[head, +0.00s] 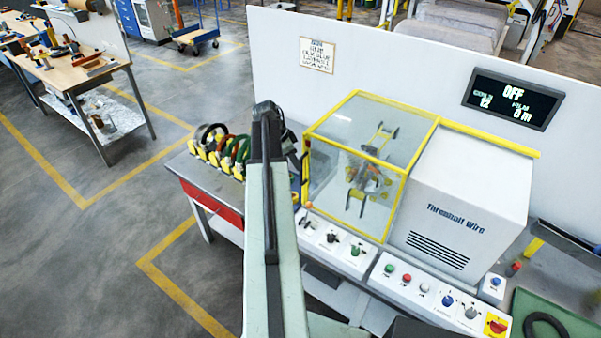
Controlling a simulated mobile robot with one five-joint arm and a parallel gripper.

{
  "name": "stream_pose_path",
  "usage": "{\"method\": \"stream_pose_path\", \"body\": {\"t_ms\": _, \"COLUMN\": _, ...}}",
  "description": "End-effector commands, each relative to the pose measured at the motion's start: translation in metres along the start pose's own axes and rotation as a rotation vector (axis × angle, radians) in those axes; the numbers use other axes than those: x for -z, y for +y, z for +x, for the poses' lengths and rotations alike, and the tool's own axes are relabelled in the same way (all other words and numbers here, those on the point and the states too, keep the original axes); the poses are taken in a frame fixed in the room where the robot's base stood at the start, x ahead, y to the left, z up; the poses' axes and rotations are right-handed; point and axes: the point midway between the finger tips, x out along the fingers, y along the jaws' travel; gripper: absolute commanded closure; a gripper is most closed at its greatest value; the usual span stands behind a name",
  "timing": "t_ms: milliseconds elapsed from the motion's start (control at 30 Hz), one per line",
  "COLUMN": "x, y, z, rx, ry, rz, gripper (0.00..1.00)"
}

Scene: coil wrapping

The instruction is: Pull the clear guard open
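The clear guard (356,154) is a see-through box with a yellow frame on the machine, left of the white cabinet. It looks shut, with its front panel standing upright over the wrapping parts (370,170) inside. My arm rises from the bottom centre and ends just left of the guard. Dark parts at its far end (292,150), close to the guard's left edge, look like my gripper. They are mostly hidden behind the arm, so I cannot tell whether the fingers are open or touch the guard. A dark upright piece, perhaps a handle, shows at that edge.
A control panel with buttons (405,278) runs along the machine's front. The white cabinet (465,190) stands right of the guard. A display (513,98) reads OFF. Several coils (222,150) sit on a bench at left.

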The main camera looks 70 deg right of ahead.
Motion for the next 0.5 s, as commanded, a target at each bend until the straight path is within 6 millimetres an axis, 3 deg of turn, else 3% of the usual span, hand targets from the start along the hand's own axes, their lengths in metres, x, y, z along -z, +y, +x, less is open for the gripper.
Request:
{"method": "stream_pose_path", "body": {"t_ms": 300, "x": -0.004, "y": -0.001, "z": 0.061, "rx": 0.001, "ry": 0.000, "rz": -0.002, "gripper": 0.66}}
{"method": "stream_pose_path", "body": {"t_ms": 500, "x": -0.002, "y": -0.001, "z": 0.070, "rx": 0.001, "ry": -0.001, "rz": -0.003, "gripper": 0.66}}
